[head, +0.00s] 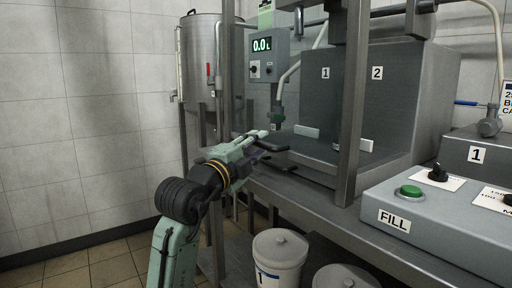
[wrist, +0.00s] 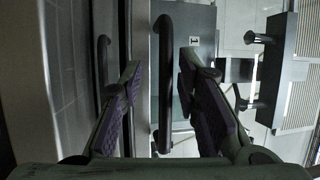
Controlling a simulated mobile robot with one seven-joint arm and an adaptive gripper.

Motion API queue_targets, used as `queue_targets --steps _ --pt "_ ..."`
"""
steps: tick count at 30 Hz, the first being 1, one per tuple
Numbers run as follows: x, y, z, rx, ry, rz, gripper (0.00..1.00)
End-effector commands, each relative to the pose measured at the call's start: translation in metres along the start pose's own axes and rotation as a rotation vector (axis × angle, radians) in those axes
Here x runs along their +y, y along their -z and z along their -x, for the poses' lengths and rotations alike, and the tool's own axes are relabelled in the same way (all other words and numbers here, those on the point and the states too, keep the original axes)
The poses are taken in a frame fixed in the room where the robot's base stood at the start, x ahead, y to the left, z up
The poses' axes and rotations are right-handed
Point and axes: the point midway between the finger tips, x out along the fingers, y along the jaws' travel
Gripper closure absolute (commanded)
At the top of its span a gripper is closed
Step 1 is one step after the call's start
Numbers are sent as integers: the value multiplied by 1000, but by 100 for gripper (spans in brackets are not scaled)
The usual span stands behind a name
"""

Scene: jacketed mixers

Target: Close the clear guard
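My gripper (head: 264,142) reaches in at the left side of the filling bench in the head view. In the wrist view its two purple-padded fingers (wrist: 160,82) are apart. A black bar handle (wrist: 165,50) stands upright in that picture between the fingertips, with gaps on both sides. A second dark bar (wrist: 103,65) shows to the left of the left finger; I cannot tell whether it is a reflection. The clear guard's pane is not distinct in either view, so I cannot tell its position.
A steel post (head: 350,110) rises in front of the grey mixer housing (head: 395,95). A display box (head: 268,55) reading 0.0 hangs behind my gripper. A control box with a green FILL button (head: 410,191) sits at right. White buckets (head: 279,258) stand below the bench.

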Motion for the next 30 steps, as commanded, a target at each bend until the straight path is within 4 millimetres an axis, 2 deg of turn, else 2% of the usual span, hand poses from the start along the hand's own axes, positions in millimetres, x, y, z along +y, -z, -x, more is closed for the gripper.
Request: queue_targets --steps 5,12,18,24,30 --pt "0 -1 21 -3 1 -1 70" --pt "0 -1 73 -4 1 0 70" --pt "0 -1 106 -3 1 1 70" --pt "0 0 119 0 -1 0 70" --pt "0 0 120 0 -1 1 70"
